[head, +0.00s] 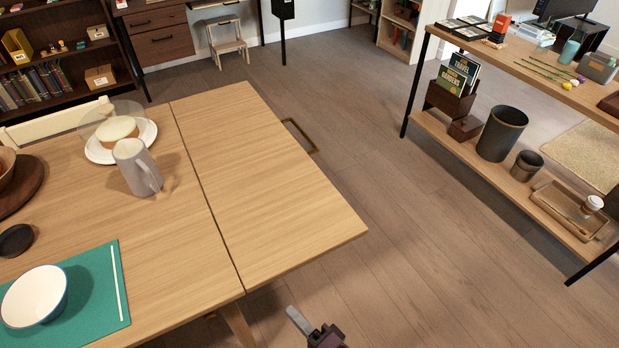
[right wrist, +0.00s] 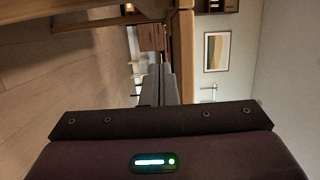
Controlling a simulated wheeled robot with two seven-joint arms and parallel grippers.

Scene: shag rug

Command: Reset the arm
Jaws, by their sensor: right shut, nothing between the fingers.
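My right gripper (head: 298,320) shows at the bottom of the head view, just off the near right corner of the wooden table (head: 250,180). It hangs over the open floor and is empty. In the right wrist view the two fingers of the right gripper (right wrist: 160,85) lie together, shut, with nothing between them. The wooden table also shows in the right wrist view (right wrist: 187,55), close beside the fingers. My left gripper is not in the head view.
On the table are a white bowl (head: 34,296) on a teal mat (head: 95,310), a grey pitcher (head: 132,168) and a domed cake plate (head: 92,150). A two-tier shelf (head: 450,142) stands at right. The floor (head: 400,240) between is clear.

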